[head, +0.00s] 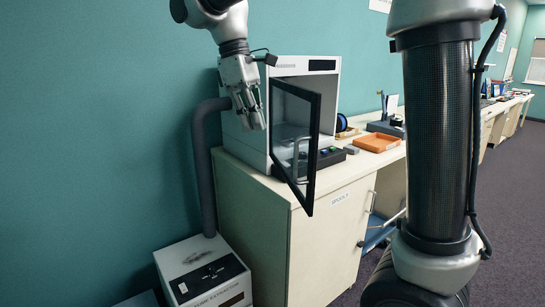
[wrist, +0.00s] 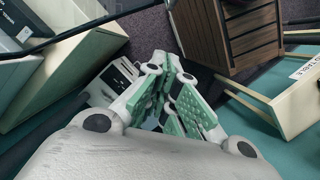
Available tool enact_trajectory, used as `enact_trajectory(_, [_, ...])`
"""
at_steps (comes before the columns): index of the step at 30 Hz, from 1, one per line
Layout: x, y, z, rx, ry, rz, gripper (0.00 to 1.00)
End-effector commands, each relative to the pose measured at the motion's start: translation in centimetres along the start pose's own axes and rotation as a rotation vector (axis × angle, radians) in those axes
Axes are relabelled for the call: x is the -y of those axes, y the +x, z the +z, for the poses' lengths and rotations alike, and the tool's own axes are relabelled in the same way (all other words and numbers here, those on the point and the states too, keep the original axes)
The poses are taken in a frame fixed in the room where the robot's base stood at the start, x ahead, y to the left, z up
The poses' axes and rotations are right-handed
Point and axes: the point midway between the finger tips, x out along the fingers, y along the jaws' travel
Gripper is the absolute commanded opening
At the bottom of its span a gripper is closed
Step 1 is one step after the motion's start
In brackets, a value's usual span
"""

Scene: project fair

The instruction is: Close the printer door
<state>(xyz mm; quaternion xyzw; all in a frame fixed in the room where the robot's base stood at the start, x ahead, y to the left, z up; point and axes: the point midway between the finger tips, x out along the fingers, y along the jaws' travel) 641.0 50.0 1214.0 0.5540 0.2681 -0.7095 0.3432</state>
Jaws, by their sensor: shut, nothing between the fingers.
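The printer (head: 308,66) is a pale grey, box-like enclosure on the bench at the left wall. Its printer door (head: 318,150), a black frame with a clear pane, stands wide open, swung out toward me past the bench's front edge. A pale curved handle (head: 297,158) shows at the door. My gripper (head: 252,126) is shut and empty, pointing down, left of the door in the head view and overlapping the printer's left side. I see no clear contact with the door. In the wrist view my gripper (wrist: 168,100) shows its green finger pads together.
A fume extractor box (head: 205,275) stands on the floor at lower left, with a thick grey hose (head: 203,165) rising from it. An orange tray (head: 376,142) lies on the bench right of the printer. The wrist view shows a brown slatted box (wrist: 238,35). Open floor lies at right.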

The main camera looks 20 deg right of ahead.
Motion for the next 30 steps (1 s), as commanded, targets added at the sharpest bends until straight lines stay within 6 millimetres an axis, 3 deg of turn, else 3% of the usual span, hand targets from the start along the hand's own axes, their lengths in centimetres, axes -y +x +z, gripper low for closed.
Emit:
enact_trajectory(8, [0.0, 2.9, 0.1, 0.003, -0.001, -0.001, 0.00])
enact_trajectory(18, [0.0, 10.2, 0.1, 0.003, 0.000, -0.001, 0.00])
enact_trajectory(24, [0.0, 10.7, 2.9, -0.001, 0.001, 0.000, 0.00])
enact_trajectory(30, [0.0, 11.0, 3.9, -0.001, 0.000, 0.000, 0.00])
